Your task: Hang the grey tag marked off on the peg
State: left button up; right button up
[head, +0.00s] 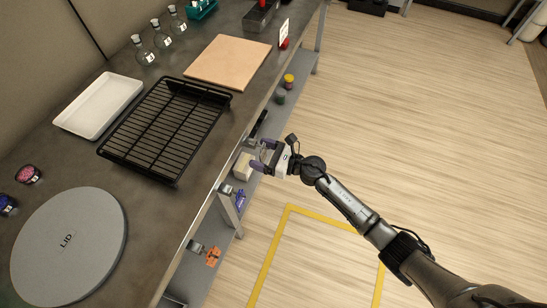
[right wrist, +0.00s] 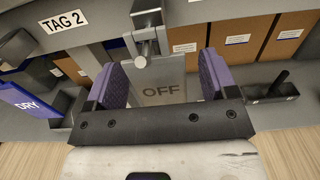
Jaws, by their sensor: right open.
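In the right wrist view, the grey tag (right wrist: 165,88) reads OFF and hangs upright, facing the camera. Its top edge is at a metal peg (right wrist: 148,38) with a round knob at its end; the knob covers part of the tag's top, so I cannot see exactly how they join. My right gripper (right wrist: 162,74) is open, with one purple finger on each side of the tag and a visible gap at both. In the head view the right gripper (head: 262,156) is at the bench's front side, below the top. My left gripper is not in view.
A TAG 2 label (right wrist: 63,20) and a blue DRY tag (right wrist: 28,105) are to the left. Brown boxes (right wrist: 240,42) stand behind on the shelf. The bench top holds a black rack (head: 168,130), a white tray (head: 98,103) and a round LID (head: 68,243). The floor at right is clear.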

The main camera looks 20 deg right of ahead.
jog(key=shift+w+a, duration=0.45)
jog(key=shift+w, duration=0.05)
jog(key=shift+c, duration=0.2)
jog(key=c, duration=1)
jog(key=shift+o, duration=0.2)
jog(key=shift+r, duration=0.25)
jog(key=shift+s+d, duration=0.1)
jog(key=shift+s, duration=0.05)
jog(key=shift+s+d, duration=0.45)
jog(key=shift+s+d, duration=0.1)
